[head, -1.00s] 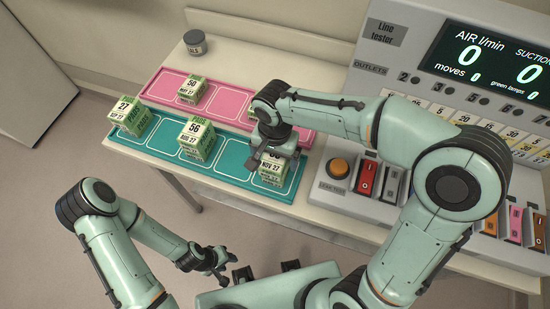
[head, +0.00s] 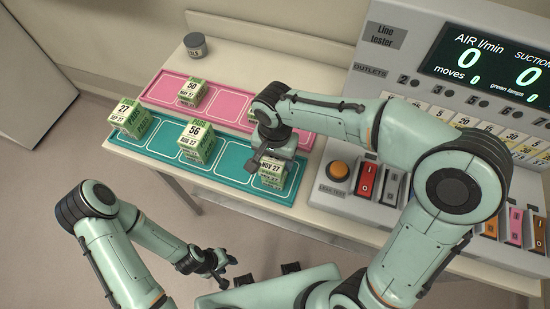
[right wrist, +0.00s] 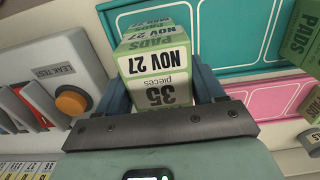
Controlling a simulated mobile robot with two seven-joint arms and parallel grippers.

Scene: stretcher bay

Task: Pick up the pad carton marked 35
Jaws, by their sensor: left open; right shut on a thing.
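The pad carton marked 35 (right wrist: 158,62), green and white with NOV 27 on its label, is between the fingers of my right gripper (right wrist: 160,88) in the right wrist view. In the head view this carton (head: 270,173) is at the right end of the teal tray (head: 231,165), partly covered by my right gripper (head: 272,157). The gripper is shut on it from above. I cannot tell whether the carton touches the tray. My left gripper (head: 217,270) is open and empty, low in front of the table.
Cartons 27 (head: 132,119) and 56 (head: 198,143) stand on the teal tray, carton 50 (head: 192,93) on the pink tray (head: 228,105). Another carton there is mostly hidden by my right arm. A grey jar (head: 195,45) stands behind. The line tester (head: 338,172) borders the right.

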